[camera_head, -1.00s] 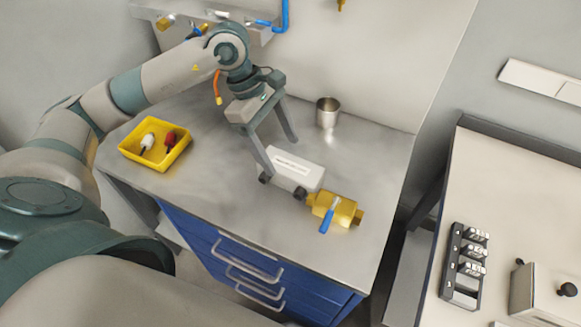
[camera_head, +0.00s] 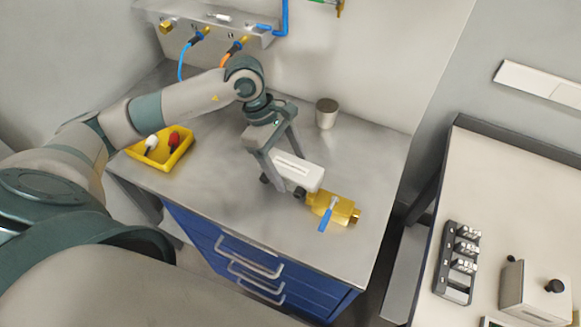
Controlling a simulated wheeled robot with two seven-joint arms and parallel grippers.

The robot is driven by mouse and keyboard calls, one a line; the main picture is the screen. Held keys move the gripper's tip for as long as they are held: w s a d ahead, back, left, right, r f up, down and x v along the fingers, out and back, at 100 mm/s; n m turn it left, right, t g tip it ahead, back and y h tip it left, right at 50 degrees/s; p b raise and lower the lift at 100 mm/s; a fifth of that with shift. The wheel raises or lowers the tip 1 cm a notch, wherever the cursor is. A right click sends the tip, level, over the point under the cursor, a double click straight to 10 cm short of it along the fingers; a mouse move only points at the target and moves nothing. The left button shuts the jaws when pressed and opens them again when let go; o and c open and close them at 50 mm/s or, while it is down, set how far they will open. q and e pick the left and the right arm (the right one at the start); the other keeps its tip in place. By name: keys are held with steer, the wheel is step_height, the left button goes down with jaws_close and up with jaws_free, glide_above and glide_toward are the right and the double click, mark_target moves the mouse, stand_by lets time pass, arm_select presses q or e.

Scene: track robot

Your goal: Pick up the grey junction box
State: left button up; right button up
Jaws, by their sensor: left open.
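The grey junction box (camera_head: 306,178) is a pale block with a label strip on top and dark round fittings along its front side. It sits on the steel bench left of the brass valve. My left gripper (camera_head: 289,170) is over the box, its two fingers spread apart and pointing down. One finger is at the box's left front end and the other is behind its back edge. I cannot tell whether either finger touches it. The fingers hide part of the box's left end. My right gripper is not in view.
A brass valve with a blue handle (camera_head: 333,208) stands close to the box's right. A metal cup (camera_head: 326,113) is behind. A yellow tray (camera_head: 158,165) with connectors lies left. A second table (camera_head: 507,190) stands right.

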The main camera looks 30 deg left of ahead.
arm_select(q)
steer(key=shift+x, duration=0.9)
steer(key=c, duration=1.4)
